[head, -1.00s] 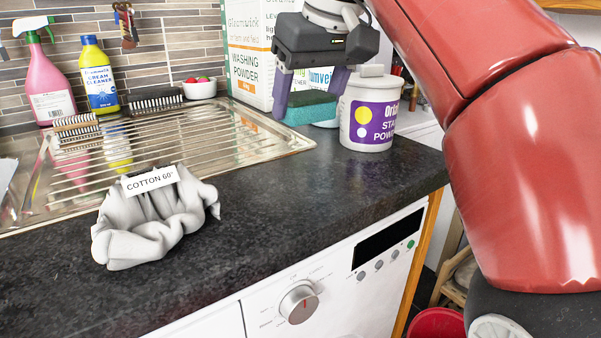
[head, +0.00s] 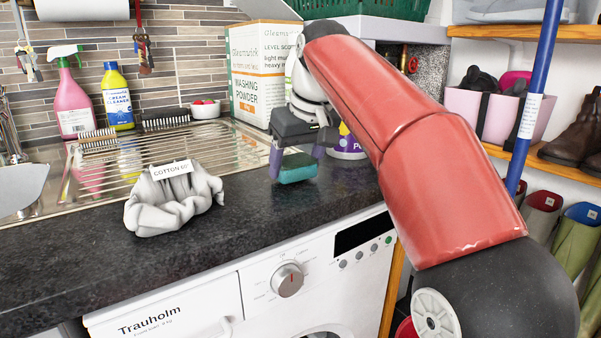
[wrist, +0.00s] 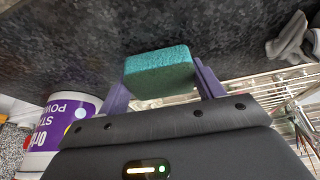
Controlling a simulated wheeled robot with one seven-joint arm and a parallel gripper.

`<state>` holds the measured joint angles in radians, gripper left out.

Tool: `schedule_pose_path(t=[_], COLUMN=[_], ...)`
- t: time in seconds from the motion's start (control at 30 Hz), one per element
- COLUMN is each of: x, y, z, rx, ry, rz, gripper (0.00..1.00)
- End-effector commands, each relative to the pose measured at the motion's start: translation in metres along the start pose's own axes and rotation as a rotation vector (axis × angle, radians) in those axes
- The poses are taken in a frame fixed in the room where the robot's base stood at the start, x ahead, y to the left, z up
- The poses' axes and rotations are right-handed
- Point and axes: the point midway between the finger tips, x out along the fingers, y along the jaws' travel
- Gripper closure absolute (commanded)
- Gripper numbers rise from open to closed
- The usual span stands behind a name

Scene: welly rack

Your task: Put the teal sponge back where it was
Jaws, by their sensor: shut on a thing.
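The teal sponge (head: 298,168) is a small block between the purple fingers of my gripper (head: 297,163), which is shut on it. In the head view it hangs close to the dark worktop, right of the grey cloth; whether it touches the worktop I cannot tell. In the wrist view the sponge (wrist: 158,73) sits between the two fingertips of my gripper (wrist: 160,80), its textured face plain to see. The tub of stain powder (head: 348,142) is behind and to the right, partly hidden by my arm.
A crumpled grey cloth (head: 172,205) with a "COTTON 60°" label lies on the worktop (head: 90,260). Behind are the steel drainer (head: 215,147), a brush (head: 165,119), a small white bowl (head: 206,109) and the washing powder box (head: 255,75). Clear worktop lies between cloth and sponge.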

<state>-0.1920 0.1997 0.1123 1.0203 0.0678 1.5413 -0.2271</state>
Motion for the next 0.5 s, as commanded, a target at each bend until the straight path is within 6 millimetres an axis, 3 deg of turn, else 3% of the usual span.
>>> schedule_pose_path(t=[0.47, 0.5], x=[0.0109, 0.0099], y=[0.0017, 0.0017], z=[0.0004, 0.0000], rx=[0.000, 0.000], ry=[0.001, 0.001], rz=[0.000, 0.000], gripper=[0.51, 0.29])
